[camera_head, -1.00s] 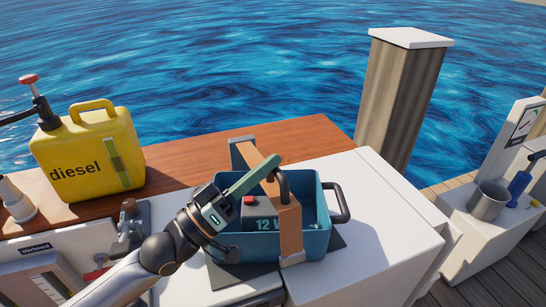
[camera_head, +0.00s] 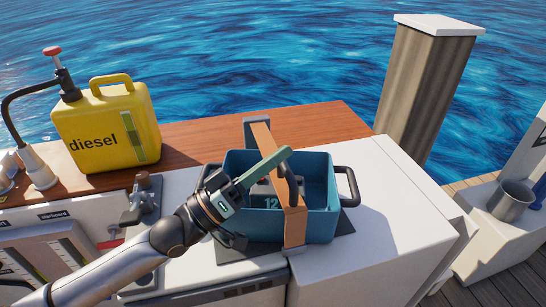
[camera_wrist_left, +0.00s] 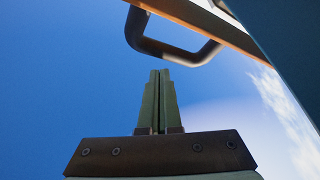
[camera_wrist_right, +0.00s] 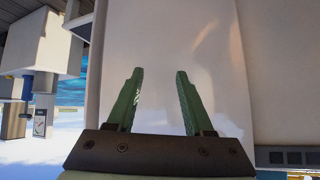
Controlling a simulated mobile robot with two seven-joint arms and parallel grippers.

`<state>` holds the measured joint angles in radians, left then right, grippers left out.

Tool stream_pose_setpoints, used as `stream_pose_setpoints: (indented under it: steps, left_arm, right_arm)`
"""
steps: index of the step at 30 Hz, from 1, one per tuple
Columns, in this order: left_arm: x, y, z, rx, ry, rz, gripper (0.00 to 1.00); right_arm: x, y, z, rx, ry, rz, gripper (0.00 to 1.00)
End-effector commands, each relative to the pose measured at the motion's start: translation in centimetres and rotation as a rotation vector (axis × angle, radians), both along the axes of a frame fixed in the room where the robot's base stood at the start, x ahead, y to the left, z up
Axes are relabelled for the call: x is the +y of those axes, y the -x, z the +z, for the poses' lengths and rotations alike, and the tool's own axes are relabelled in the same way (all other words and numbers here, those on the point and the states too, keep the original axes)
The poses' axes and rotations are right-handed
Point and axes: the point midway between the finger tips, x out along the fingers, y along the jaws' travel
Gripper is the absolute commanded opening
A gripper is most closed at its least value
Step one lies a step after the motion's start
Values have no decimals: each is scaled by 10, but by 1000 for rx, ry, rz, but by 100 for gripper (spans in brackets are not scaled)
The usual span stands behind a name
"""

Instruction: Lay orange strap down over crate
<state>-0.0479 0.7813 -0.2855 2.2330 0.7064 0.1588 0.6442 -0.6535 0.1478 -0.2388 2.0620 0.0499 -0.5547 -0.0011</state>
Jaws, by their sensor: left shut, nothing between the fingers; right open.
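The teal crate (camera_head: 319,222) stands on a dark mat, with a grey battery marked "12" (camera_head: 272,203) inside. The orange strap (camera_head: 294,225) spans the crate from a grey bracket (camera_head: 257,133) at the back to a pale end piece (camera_head: 294,250) at the front. It carries a black handle, which shows in the left wrist view (camera_wrist_left: 170,52). My left gripper (camera_head: 287,151) is shut and empty, its tips beside the strap over the crate. In its wrist view the fingertips (camera_wrist_left: 160,71) look apart from the handle. My right gripper (camera_wrist_right: 160,71) is open and empty before a pale surface; the head view does not show it.
A yellow diesel can (camera_head: 105,128) stands on the wooden deck at left. A lever fitting (camera_head: 142,200) lies between it and the crate. The white top (camera_head: 375,240) right of the crate is clear. A post (camera_head: 428,85) rises behind.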

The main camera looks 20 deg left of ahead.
Motion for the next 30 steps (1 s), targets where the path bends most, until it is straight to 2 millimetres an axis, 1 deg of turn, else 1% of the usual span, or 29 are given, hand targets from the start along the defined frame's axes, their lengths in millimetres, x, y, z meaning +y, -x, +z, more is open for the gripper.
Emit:
stream_pose_setpoints:
  steps: [5, 8, 13, 15, 22, 30]
  left_arm:
    - [-1, -2, 11, -1, 1, 1, 0]
    - [-2, -4, 24, -1, 1, 2, 0]
    - [-3, -10, 49, -1, 0, 6, 0]
    - [7, -2, 28, 7, -7, 7, 0]
    - [33, 20, 11, 5, -5, 4, 0]
    - [57, 38, -2, 4, -2, 7, 0]
  right_arm:
    - [1, 2, 8, 9, -4, -4, 52]
    - [2, 3, 17, 16, -5, -4, 52]
    - [6, 3, 38, 19, -10, 1, 52]
    - [8, 1, 25, 14, -13, 4, 52]
    - [7, -3, 20, 7, -10, 4, 52]
    - [6, -5, 24, -1, -10, 4, 52]
